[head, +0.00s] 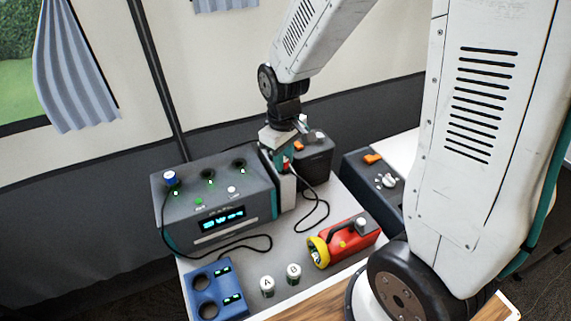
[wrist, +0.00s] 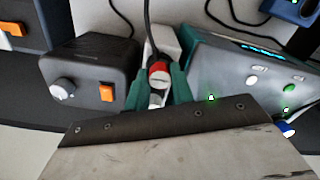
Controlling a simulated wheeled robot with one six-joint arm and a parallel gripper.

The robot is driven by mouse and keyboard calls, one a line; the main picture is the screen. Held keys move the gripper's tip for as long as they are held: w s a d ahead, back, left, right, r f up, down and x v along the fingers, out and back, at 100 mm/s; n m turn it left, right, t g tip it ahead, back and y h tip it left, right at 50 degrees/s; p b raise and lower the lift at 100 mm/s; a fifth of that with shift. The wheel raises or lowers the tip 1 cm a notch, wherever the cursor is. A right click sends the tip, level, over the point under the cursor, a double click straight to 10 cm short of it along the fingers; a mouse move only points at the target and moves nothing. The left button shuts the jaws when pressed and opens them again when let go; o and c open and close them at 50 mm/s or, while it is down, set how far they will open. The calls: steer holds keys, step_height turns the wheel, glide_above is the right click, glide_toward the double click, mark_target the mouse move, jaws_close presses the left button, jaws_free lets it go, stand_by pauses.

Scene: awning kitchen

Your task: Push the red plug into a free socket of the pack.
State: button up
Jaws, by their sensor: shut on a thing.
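The pack (head: 215,212) is a grey and teal box with a lit display. It has sockets along its top. A blue plug (head: 170,178) sits at the left socket; the middle socket (head: 209,176) and right socket (head: 239,165) look empty, each with a green light. My gripper (head: 285,160) is just right of the pack. In the wrist view its teal fingers are shut on the red plug (wrist: 159,68), whose black cable runs upward. A white block (head: 286,192) stands beside the pack, right by the plug; I cannot tell whether they touch. The pack shows at right in the wrist view (wrist: 220,70).
A dark box with an orange switch (head: 314,160) stands close right of my gripper. A red and yellow lantern (head: 345,242), two small cans (head: 267,286) and a blue two-well unit (head: 214,288) lie in front. A loose cable (head: 325,210) crosses the white top.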

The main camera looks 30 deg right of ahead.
steer(key=shift+r, duration=0.25)
steer(key=shift+r, duration=1.5)
steer(key=shift+r, duration=0.55)
steer(key=shift+w+a+r, duration=0.1)
steer(key=shift+r, duration=0.5)
steer(key=shift+w+a+r, duration=0.1)
steer(key=shift+r, duration=0.45)
steer(key=shift+w+a+f, duration=0.6)
steer(key=shift+w+a, duration=0.5)
steer(key=shift+a, duration=0.45)
steer(key=shift+w+a+f, duration=0.55)
steer(key=shift+w+a, duration=0.55)
steer(key=shift+a, duration=0.4)
steer(key=shift+w+a+f, duration=0.6)
steer(key=shift+w+a, duration=0.5)
steer(key=shift+a, duration=0.45)
steer(key=shift+f, duration=1.7)
